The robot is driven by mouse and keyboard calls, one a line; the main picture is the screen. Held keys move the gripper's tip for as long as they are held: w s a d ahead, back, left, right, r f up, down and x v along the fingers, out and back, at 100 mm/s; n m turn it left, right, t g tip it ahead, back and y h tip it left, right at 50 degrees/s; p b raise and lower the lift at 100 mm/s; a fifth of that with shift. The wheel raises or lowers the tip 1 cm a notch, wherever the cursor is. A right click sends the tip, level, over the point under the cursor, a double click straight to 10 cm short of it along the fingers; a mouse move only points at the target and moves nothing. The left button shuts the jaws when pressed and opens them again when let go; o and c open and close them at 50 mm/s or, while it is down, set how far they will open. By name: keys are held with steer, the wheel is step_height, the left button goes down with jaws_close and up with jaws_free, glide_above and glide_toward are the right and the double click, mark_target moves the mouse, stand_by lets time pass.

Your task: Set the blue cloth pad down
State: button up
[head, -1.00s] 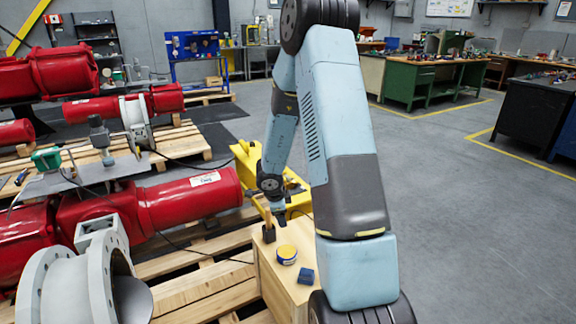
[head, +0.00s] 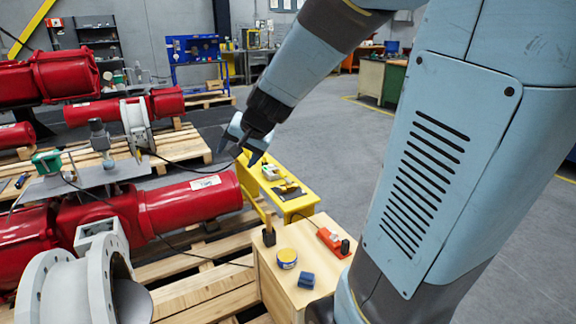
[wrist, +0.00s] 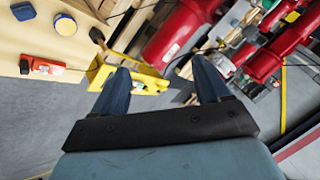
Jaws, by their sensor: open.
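The blue cloth pad (head: 306,280) lies on the light wooden box top, near its right front part. It also shows at the top left of the wrist view (wrist: 23,11). My gripper (head: 248,158) is open and empty, held in the air above and behind the box, over the yellow stand. In the wrist view my gripper (wrist: 160,85) has its two dark fingers spread with nothing between them. The pad is well apart from the fingers.
Red valve actuators (head: 150,207) lie left on pallets.

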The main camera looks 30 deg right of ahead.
steer(key=s+d+r+n+g+h, duration=0.1)
steer(key=s+r+n, duration=0.1)
steer(key=s, duration=0.8)
steer(key=s+d+r+n+g+h, duration=0.1)
steer(key=s+d+r+n, duration=0.1)
steer(key=s, duration=0.8)
steer(key=r+n, duration=0.1)
steer(key=n, duration=0.1)
steer(key=shift+s+n+h, duration=0.2)
steer(key=shift+n+h, duration=0.1)
steer(key=shift+n, duration=0.1)
